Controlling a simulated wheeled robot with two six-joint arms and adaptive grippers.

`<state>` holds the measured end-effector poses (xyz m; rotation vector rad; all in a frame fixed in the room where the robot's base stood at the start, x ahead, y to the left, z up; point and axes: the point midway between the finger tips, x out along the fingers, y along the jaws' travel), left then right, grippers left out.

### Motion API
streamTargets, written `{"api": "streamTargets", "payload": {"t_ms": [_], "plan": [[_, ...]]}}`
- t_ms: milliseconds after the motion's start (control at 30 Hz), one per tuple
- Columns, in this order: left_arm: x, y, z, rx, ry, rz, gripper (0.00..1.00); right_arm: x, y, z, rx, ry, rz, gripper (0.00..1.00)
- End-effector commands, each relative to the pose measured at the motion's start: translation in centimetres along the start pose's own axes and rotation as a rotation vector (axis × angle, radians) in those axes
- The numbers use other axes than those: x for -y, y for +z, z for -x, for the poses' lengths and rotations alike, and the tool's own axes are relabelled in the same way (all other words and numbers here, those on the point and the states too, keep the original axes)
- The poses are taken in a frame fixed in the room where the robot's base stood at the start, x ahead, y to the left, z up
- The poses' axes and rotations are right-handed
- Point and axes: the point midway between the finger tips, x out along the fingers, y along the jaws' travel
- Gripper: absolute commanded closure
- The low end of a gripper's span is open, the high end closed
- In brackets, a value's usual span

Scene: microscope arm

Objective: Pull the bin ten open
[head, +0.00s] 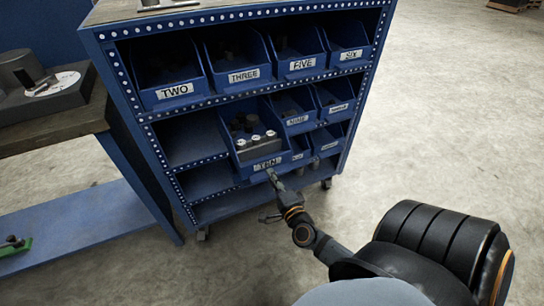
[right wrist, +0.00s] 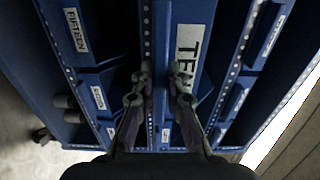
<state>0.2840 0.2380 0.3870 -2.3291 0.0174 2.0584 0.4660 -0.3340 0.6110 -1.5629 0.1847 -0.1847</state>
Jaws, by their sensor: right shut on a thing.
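Bin ten (head: 240,157) is a blue open bin with a white TEN label, in the middle row of the blue rack. It juts out in front of the bins beside it and holds dark and grey metal parts. My right gripper (head: 271,173) is at its front, just below the label. In the right wrist view, the fingers of my right gripper (right wrist: 161,75) are at the front of bin ten (right wrist: 207,25), beside the large TEN label, shut on its front edge. The exact contact is hard to see. My left gripper is not in view.
The blue rack (head: 121,80) holds several other labelled bins, including bin two (head: 178,92) above and bin fifteen (right wrist: 75,28) nearby. The slot left of bin ten is empty. A workbench (head: 55,125) stands at left. Open concrete floor (head: 440,120) lies at right.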

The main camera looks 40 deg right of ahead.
Motion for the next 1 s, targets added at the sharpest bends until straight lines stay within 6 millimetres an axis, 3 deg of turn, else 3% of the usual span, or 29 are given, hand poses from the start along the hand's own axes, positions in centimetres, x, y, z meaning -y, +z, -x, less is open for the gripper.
{"api": "streamTargets", "payload": {"t_ms": [33, 200, 533, 1000], "plan": [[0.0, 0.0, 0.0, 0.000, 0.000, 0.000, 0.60, -0.1, 0.0, 0.0, 0.000, 0.002, 0.000, 0.83], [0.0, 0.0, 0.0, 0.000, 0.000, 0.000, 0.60, 0.0, 0.0, 0.0, 0.000, 0.001, 0.000, 0.64], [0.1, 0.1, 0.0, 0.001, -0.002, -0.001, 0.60, -0.1, 0.0, 0.5, 0.000, 0.001, 0.001, 0.64], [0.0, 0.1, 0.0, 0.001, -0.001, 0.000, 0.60, -0.1, 0.0, 10.5, -0.002, 0.004, 0.000, 0.64]]}}
